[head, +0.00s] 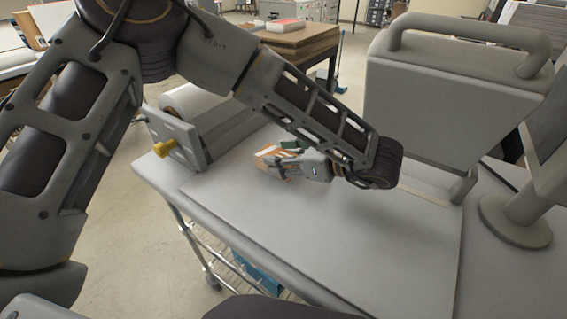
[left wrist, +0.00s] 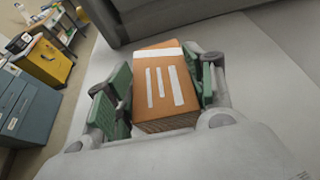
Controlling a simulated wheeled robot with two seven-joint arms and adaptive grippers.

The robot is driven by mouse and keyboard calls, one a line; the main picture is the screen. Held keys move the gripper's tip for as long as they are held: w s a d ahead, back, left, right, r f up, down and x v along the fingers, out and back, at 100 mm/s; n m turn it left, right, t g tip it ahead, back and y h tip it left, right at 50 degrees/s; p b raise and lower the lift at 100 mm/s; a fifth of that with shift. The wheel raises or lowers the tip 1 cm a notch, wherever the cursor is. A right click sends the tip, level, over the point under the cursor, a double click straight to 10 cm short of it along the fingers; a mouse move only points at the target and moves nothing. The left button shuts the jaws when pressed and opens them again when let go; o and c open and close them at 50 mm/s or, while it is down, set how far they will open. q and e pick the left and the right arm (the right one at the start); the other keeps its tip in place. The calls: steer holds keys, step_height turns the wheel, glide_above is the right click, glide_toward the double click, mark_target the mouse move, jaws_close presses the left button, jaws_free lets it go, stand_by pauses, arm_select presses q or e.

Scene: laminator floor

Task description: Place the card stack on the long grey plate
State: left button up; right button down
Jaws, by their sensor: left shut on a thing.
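The card stack (head: 268,152) is an orange-brown block with white markings. In the left wrist view the card stack (left wrist: 160,88) sits between the green-padded fingers of my left gripper (left wrist: 162,92), white stripes facing the camera. My left gripper (head: 290,160) is shut on it, over the left far part of the long grey plate (head: 340,235). The pale, flat plate also fills the ground in the wrist view (left wrist: 270,80). I cannot tell whether the stack touches the plate. My right gripper is not in view.
A tall grey housing with a handle (head: 455,95) stands at the right. A round grey base (head: 515,220) is farther right. The near plate is clear.

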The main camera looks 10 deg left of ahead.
arm_select(q)
step_height(320, 180, down, 2)
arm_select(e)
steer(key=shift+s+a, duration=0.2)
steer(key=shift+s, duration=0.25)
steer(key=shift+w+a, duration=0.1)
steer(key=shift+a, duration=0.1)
